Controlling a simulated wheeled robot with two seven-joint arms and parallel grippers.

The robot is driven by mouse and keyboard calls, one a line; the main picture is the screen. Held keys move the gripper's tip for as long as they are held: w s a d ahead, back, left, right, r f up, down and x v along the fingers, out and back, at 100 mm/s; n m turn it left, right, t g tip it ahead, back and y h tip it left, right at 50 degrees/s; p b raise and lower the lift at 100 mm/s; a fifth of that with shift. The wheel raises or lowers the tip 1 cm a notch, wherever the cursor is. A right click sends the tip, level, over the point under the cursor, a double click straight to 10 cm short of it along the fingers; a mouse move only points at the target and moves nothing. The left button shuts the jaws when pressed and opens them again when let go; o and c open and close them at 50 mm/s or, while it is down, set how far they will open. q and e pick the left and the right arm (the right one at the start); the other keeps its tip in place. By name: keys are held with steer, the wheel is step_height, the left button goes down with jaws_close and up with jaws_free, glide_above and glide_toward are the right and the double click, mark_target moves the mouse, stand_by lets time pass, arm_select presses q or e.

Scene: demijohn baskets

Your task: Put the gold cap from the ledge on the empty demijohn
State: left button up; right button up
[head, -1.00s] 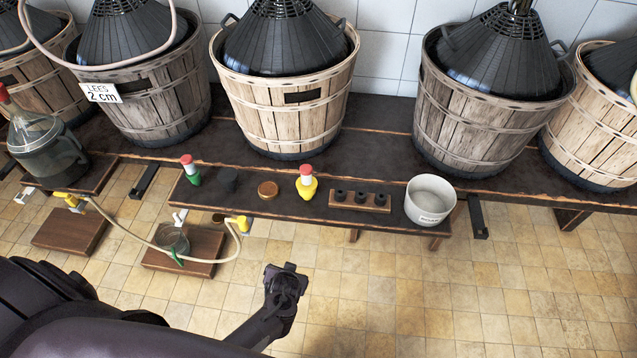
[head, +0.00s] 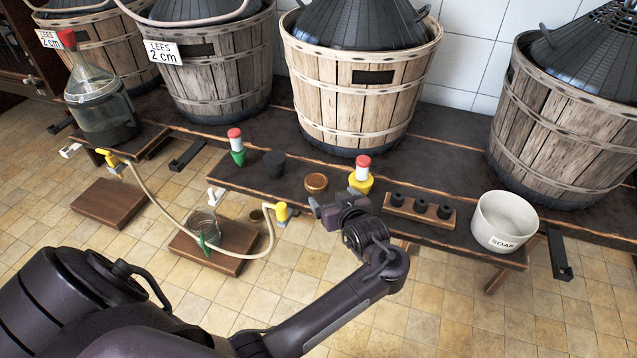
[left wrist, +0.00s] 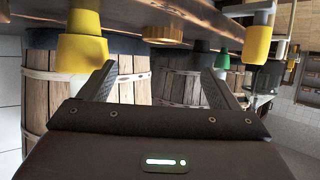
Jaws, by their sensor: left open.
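The gold cap (head: 316,183) lies on the dark ledge (head: 290,197), between a black stopper (head: 274,164) and a yellow bung with a red top (head: 361,176). My left gripper (head: 337,203) is open and empty just in front of the cap, apart from it. In the left wrist view, which is upside down, the cap (left wrist: 163,33) shows against the ledge, beyond and between the open fingers (left wrist: 160,82). Several dark-topped demijohns sit in wooden baskets (head: 358,95); I cannot tell which one is empty. My right gripper is out of view.
A green bung with a red top (head: 237,148), a rack of black stoppers (head: 419,208) and a white SOAK bowl (head: 504,220) share the ledge. A glass vessel with red cap (head: 98,105) stands left.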

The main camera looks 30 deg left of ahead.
mark_target(316, 178)
arm_select(q)
steer(key=b+x, duration=0.1)
steer(key=x, duration=0.4)
steer(key=shift+a, duration=0.15)
steer(key=b+x, duration=0.2)
steer(key=x, duration=0.4)
steer(key=shift+w+a+f+b, duration=0.1)
steer(key=shift+w+a+b, duration=0.15)
steer(key=shift+a+b, duration=0.1)
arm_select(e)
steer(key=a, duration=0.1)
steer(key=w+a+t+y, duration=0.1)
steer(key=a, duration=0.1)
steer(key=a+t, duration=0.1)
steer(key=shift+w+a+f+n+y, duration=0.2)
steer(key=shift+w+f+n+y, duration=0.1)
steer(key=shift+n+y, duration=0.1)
arm_select(q)
steer(key=c, duration=1)
